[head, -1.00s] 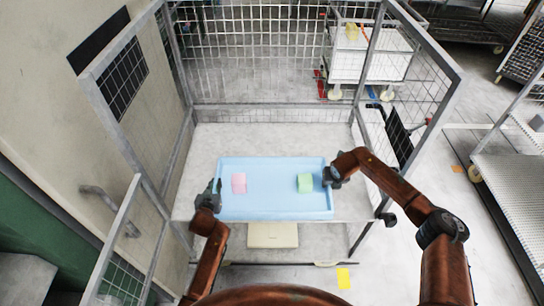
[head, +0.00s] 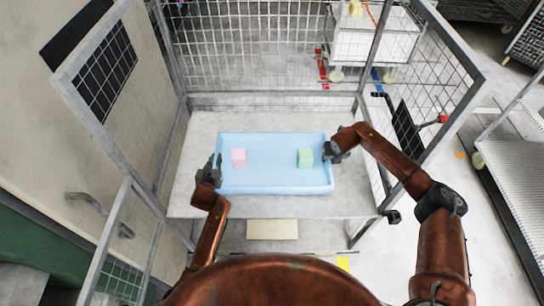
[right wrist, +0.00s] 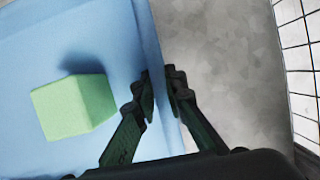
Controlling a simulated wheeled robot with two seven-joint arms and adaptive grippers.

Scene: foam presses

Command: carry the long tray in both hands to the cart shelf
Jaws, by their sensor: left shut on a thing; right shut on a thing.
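The long light-blue tray (head: 270,178) is level over the grey shelf (head: 300,122) of the wire-sided cart. I cannot tell whether it touches the shelf. A pink block (head: 239,158) lies in its left half and a green block (head: 305,157) in its right half; the green block also shows in the right wrist view (right wrist: 75,106). My left gripper (head: 209,171) is shut on the tray's left rim. My right gripper (head: 333,152) is shut on the right rim; in the right wrist view its fingers (right wrist: 160,92) straddle the tray wall.
Wire mesh panels and grey posts (head: 375,50) enclose the shelf at the back and sides. Bare shelf shows behind and beside the tray. A beige flat thing (head: 272,229) lies below the shelf. A white trolley (head: 375,40) stands behind the mesh.

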